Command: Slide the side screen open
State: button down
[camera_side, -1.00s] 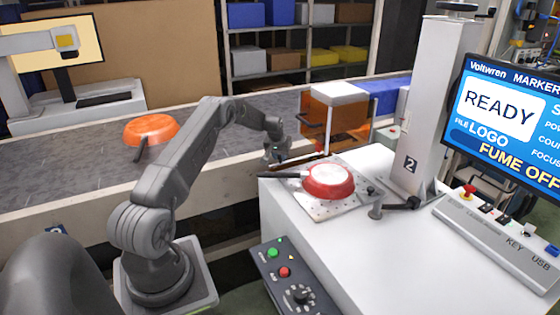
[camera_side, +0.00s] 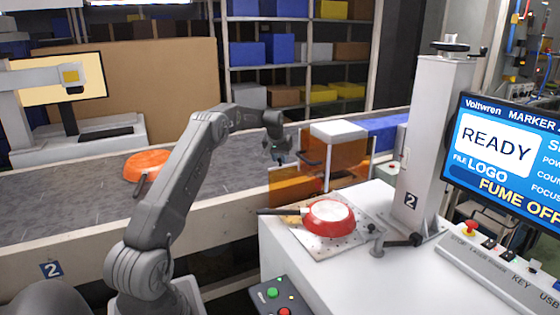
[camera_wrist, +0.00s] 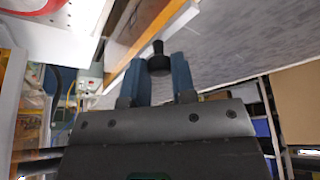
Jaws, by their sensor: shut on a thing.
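The orange see-through side screen (camera_side: 290,187) stands at the left of the marking station, between the conveyor and the white bench. A second orange panel (camera_side: 352,152) stands beside it under a white top. My gripper (camera_side: 277,155) is at the upper left of the screen. In the wrist view, the blue fingers of my gripper (camera_wrist: 161,76) are shut on a black knob (camera_wrist: 158,60) beside an orange-brown edge (camera_wrist: 140,50). The knob's fixing to the screen is partly hidden.
A red pan (camera_side: 330,218) lies on a perforated plate (camera_side: 345,242) on the bench, its handle pointing left toward the screen. An orange pan (camera_side: 150,162) sits on the conveyor (camera_side: 85,205). The grey marker column (camera_side: 428,150) stands to the right.

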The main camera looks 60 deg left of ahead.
jog(key=shift+r, duration=0.1)
jog(key=c, duration=0.9)
grip_release()
jog(key=shift+c, duration=0.2)
jog(key=v, duration=1.3)
jog(key=shift+r, duration=0.3)
jog(key=shift+s+d, duration=0.1)
jog(key=shift+d, duration=0.1)
jog(key=s+d+r+m+t+h, duration=0.1)
jog(key=s+d+r+m, duration=0.2)
jog(key=d, duration=1.1)
jog(key=s+d+r+m+t, duration=0.1)
jog(key=s+d+r, duration=0.3)
jog(key=d, duration=1)
jog(key=s+d+f+m+h, duration=0.1)
jog(key=s+d+f+m, duration=0.1)
jog(key=s+d, duration=0.6)
jog(key=s+d+f+m+h, duration=0.1)
jog(key=s+d+f+m, duration=0.2)
jog(key=s+d, duration=0.6)
jog(key=shift+s+f, duration=0.55)
